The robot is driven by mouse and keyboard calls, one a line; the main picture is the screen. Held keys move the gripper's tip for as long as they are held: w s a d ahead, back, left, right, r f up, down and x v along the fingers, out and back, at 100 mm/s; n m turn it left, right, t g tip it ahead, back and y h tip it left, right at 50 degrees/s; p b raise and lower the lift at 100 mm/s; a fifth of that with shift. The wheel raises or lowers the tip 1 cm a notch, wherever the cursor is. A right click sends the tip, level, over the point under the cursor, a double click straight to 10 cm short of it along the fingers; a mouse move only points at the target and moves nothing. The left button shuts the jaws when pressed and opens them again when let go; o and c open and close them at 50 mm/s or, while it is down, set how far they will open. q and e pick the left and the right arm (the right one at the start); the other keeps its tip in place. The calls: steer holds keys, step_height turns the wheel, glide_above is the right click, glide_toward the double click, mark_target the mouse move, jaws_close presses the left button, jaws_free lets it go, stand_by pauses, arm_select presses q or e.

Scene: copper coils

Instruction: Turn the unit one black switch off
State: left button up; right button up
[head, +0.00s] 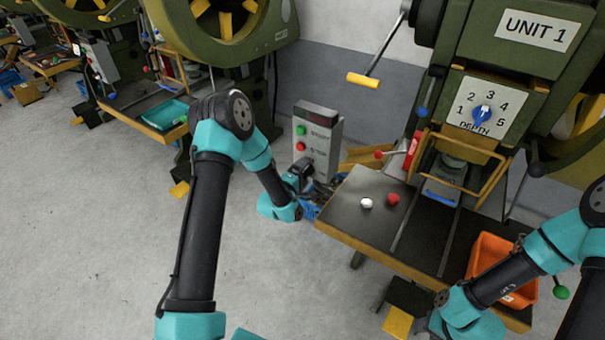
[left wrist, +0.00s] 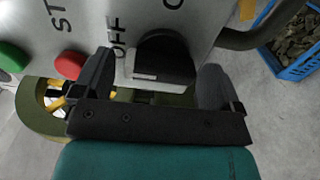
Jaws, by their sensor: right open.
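The black switch (left wrist: 162,58) sits on the grey front of the unit one control box (head: 320,143). In the left wrist view, "OFF" is printed left of it, and a partly cut-off letter shows above. My left gripper (head: 299,180) is at the lower part of the box in the head view and hides the switch there. In the left wrist view, its fingers (left wrist: 157,82) are apart, one on each side of the switch. A gap shows on the left side; contact on the right is unclear. My right arm is at lower right, its gripper out of view.
The box carries a green button (head: 301,130) and a red button (head: 301,147). The press table (head: 345,215) stands to the right with a white knob (head: 366,203), a red knob (head: 393,199) and an orange bin (head: 490,258). A blue crate (left wrist: 292,45) is near the box.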

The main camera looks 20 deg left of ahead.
arm_select(q)
steer(key=shift+s, duration=0.15)
steer(key=s+a, duration=0.3)
steer(key=s, duration=1.4)
steer(key=shift+a, duration=0.15)
steer(key=shift+w, duration=0.1)
steer(key=s+d+f+m+g, duration=0.4)
steer(key=d+f+m+g, duration=0.1)
steer(key=f+m+g, duration=0.3)
steer(key=s+d+f+m+g, duration=0.2)
steer(key=s+m+g, duration=0.1)
steer(key=s, duration=0.3)
steer(key=s+d+f+m+g, duration=0.2)
steer(key=s+d+m+g, duration=0.1)
steer(key=s+g, duration=0.2)
steer(key=shift+s+f+g, duration=0.25)
steer(key=shift+s+g, duration=0.15)
